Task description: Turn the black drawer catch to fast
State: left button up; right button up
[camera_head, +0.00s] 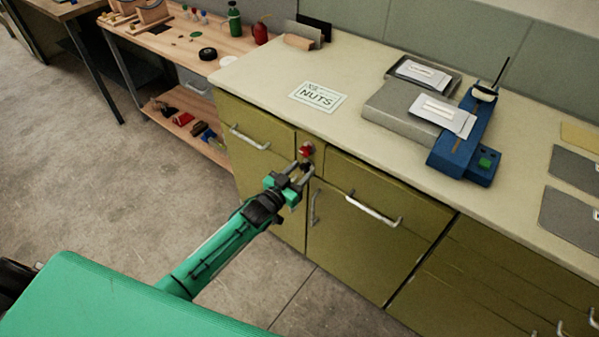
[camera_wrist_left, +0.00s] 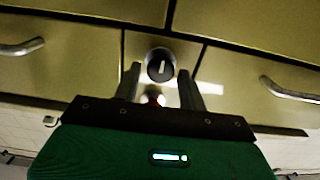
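The black catch (camera_wrist_left: 160,66) shows in the left wrist view as a round dark knob with a pale mark, on the narrow panel between two drawers. The mark looks roughly upright in that view. My left gripper (camera_head: 297,174) is in front of this panel; in the left wrist view its two fingers (camera_wrist_left: 160,88) stand apart with nothing held, and the catch appears just beyond and between their tips. A red knob (camera_head: 306,149) sits on the panel above the gripper in the head view. The gripper partly hides the catch there. My right gripper is not in view.
Drawer handles flank the panel, left (camera_head: 250,137) and right (camera_head: 373,208); a door handle (camera_head: 314,206) is just below the gripper. The countertop (camera_head: 345,75) above carries a NUTS card (camera_head: 318,97) and a blue fixture (camera_head: 467,140). Open floor lies left.

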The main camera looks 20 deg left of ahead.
pick_arm(q)
jog(key=c, duration=0.6)
jog(key=shift+c, duration=0.2)
jog(key=m, duration=0.5)
jog(key=shift+d+m, duration=0.1)
jog(key=shift+m, duration=0.3)
jog(key=shift+f+m, duration=0.1)
jog(key=shift+m, duration=0.8)
jog(key=m, duration=0.2)
jog(key=shift+m+b, duration=0.35)
jog(key=shift+m, duration=0.05)
jog(key=m+b, duration=0.1)
jog(key=m, duration=0.3)
jog(key=shift+f, duration=0.1)
jog(key=shift+m+b, duration=0.6)
jog(key=shift+m, duration=1.3)
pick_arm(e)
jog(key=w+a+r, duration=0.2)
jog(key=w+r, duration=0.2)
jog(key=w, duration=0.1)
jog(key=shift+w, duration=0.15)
